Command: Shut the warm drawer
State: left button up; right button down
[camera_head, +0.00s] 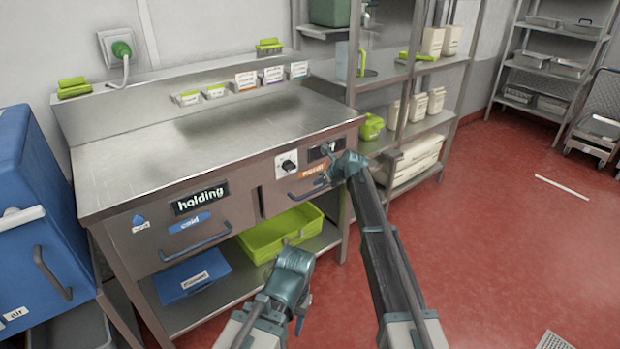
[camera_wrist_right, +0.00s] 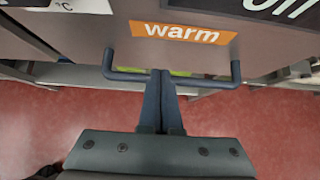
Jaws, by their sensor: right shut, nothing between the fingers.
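The warm drawer (camera_head: 284,196) is the right drawer in the steel counter, with an orange label. A narrow dark gap shows at its left edge; how far it stands out is hard to tell. Its bar handle (camera_wrist_right: 112,72) spans the right wrist view below the "warm" label (camera_wrist_right: 180,33). My right gripper (camera_head: 323,179) is at the drawer front in the head view. In the right wrist view its fingers (camera_wrist_right: 161,76) are shut and empty, with their tips at the middle of the handle; contact is unclear. My left gripper (camera_head: 291,272) is low before the counter, its fingers unclear.
The cold drawer (camera_head: 182,232) sits left of the warm one. A green tray (camera_head: 270,236) and a blue box (camera_head: 193,277) are on the lower shelf. A blue bin (camera_head: 35,190) stands at left, shelving at right. Red floor at right is mostly open.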

jog(key=p+v, duration=0.5)
jog(key=v, duration=0.4)
jog(key=shift+s+r+p, duration=0.2)
jog(key=shift+r+p, duration=0.1)
jog(key=shift+p, duration=0.05)
jog(key=s+f+n+g+h, duration=0.35)
jog(key=s+n, duration=1.25)
jog(key=s, duration=0.7)
jog(key=s+f+n+g+h, duration=0.35)
jog(key=s+n, duration=1.25)
jog(key=s, duration=0.6)
notch_tip(320, 180, up, 16)
jog(key=p, duration=1.5)
jog(key=shift+w+d+r+p, duration=0.15)
jog(key=shift+w+d+p, duration=0.15)
